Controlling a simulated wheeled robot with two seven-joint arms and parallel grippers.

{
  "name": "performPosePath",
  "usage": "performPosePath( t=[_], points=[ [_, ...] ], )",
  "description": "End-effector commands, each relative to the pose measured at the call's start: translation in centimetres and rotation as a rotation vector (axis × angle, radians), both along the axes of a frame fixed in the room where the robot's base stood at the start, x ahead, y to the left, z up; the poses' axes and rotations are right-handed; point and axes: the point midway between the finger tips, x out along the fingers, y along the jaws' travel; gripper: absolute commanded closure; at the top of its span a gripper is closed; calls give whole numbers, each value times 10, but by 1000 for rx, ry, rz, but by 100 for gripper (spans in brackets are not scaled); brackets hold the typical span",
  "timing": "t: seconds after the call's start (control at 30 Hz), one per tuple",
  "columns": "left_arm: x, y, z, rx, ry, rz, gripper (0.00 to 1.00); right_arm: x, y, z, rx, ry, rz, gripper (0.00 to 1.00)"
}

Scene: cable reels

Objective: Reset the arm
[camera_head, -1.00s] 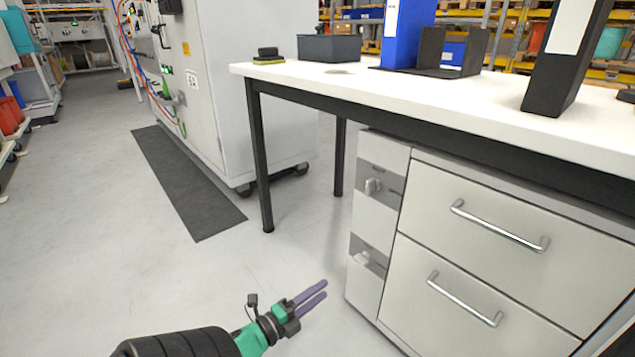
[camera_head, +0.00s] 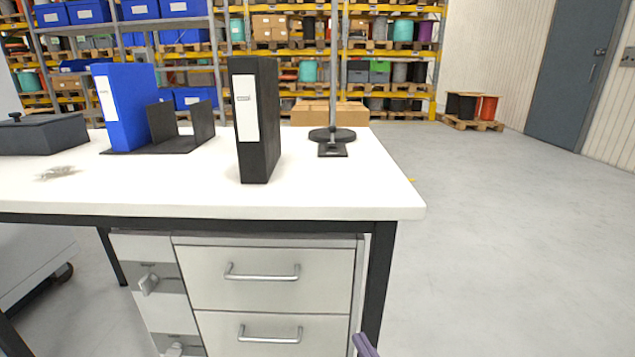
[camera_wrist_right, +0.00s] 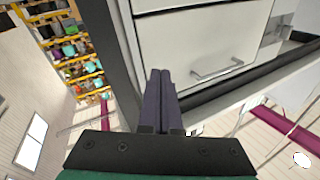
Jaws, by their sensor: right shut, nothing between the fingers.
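My right gripper (camera_head: 365,346) shows only as a purple fingertip at the bottom edge of the head view, in front of the drawer cabinet's lower right corner. In the right wrist view my right gripper (camera_wrist_right: 163,75) is shut, its two purple fingers side by side with nothing between them. The fingers point toward the dark table frame and the drawer cabinet. The rest of the right arm is out of the head view. My left gripper is not in view.
A white table (camera_head: 330,195) stands ahead over a drawer cabinet (camera_head: 325,290). On it are a black binder (camera_head: 262,150), a blue binder (camera_head: 130,110), a grey box (camera_head: 45,135) and a black stand (camera_head: 333,150). Open floor (camera_head: 500,220) lies to the right; a dark leg (camera_head: 378,285) is close.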

Motion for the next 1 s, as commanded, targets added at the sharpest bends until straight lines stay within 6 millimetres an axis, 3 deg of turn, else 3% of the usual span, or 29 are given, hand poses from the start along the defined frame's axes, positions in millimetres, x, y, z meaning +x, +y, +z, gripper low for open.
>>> performPosePath(
  t=[0.1, 0.2, 0.27, 0.3, 0.33, 0.47, 0.67, 0.9, 1.0],
  points=[
    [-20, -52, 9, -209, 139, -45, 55, -42, 6, -71, -43, 261, 39, 100],
    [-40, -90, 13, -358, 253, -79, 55, -84, 9, -120, -71, 444, 70, 100],
    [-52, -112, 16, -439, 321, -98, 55, -112, 10, -144, -85, 545, 89, 100],
    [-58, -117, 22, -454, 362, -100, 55, -123, 7, -147, -104, 593, 92, 100],
    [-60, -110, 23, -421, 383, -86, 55, -121, 2, -142, -130, 606, 84, 100],
    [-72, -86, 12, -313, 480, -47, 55, -133, -21, -152, -233, 706, 60, 100],
    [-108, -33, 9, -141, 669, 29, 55, -169, -73, -154, -399, 903, 16, 100],
    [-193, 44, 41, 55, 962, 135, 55, -253, -149, -122, -586, 1211, -30, 100],
    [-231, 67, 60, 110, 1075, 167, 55, -292, -172, -103, -638, 1329, -36, 100]
  ],
)
